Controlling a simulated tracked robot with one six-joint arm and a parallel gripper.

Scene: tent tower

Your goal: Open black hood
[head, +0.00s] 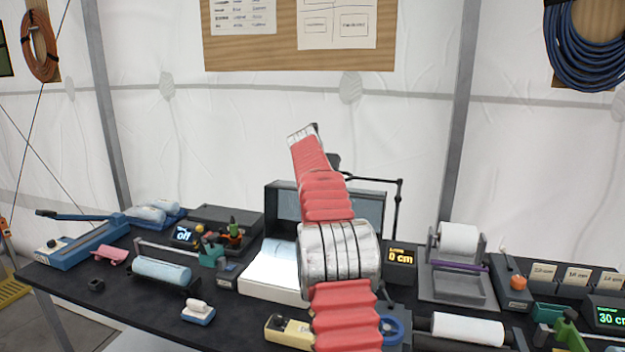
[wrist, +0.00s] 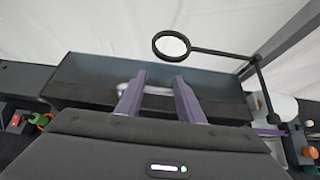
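In the head view, a black hood (head: 283,205) stands at the back of the bench as a dark-framed box with a grey-blue inner face. My arm hides its middle. A bright white surface (head: 262,272) lies in front of it. In the wrist view, the black hood (wrist: 85,85) shows as a wide dark box beyond my gripper (wrist: 161,76). My two purple fingers are apart, with nothing held between them, and overlap the hood in the picture. I cannot tell whether they touch it. The fingers are hidden in the head view.
A black magnifier arm (head: 399,205) stands right of the hood; its ring (wrist: 172,46) is near my fingers in the wrist view. Tools and an off display (head: 184,236) crowd the left.

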